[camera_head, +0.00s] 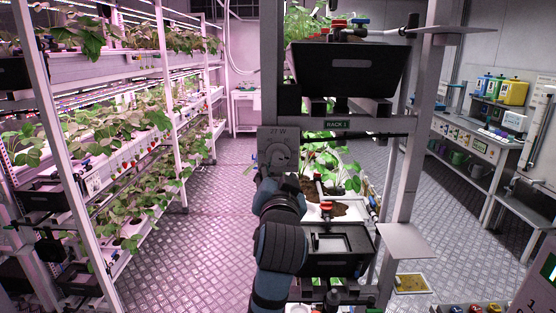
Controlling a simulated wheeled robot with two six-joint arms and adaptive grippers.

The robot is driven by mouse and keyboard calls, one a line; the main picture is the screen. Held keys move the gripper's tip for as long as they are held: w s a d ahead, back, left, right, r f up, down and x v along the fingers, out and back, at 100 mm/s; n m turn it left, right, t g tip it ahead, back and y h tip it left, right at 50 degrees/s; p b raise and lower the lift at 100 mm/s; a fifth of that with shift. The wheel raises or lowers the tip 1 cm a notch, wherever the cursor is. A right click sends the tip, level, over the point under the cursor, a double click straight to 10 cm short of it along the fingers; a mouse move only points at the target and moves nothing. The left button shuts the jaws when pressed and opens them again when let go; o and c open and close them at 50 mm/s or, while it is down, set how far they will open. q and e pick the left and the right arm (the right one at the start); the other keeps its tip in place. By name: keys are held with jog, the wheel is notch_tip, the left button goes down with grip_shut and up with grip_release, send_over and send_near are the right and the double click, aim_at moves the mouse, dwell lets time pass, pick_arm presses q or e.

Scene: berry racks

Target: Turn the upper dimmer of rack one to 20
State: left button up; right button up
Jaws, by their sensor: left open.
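The dimmer (266,138) is a grey box on the post of rack one, with "27 W" on its upper face and a round knob (281,152) below. My left arm rises from the bottom, and my left gripper (272,172) is open right in front of the knob's lower part. It hides part of the knob and its scale. Whether the fingers touch the knob I cannot tell. My right gripper is out of view.
Rack one's upper black bin (345,70) and lower black tray (340,265) stand right of the post. A planted rack (165,70) fills the left. Bare metal floor (205,260) lies between. A bench (470,142) with coloured canisters stands at the right.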

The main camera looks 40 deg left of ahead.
aim_at(278, 158)
pick_arm(q)
jog(key=p+x, duration=0.1)
jog(key=x, duration=0.8)
jog(key=shift+w+f, duration=0.1)
jog(key=shift+d, duration=0.1)
grip_shut()
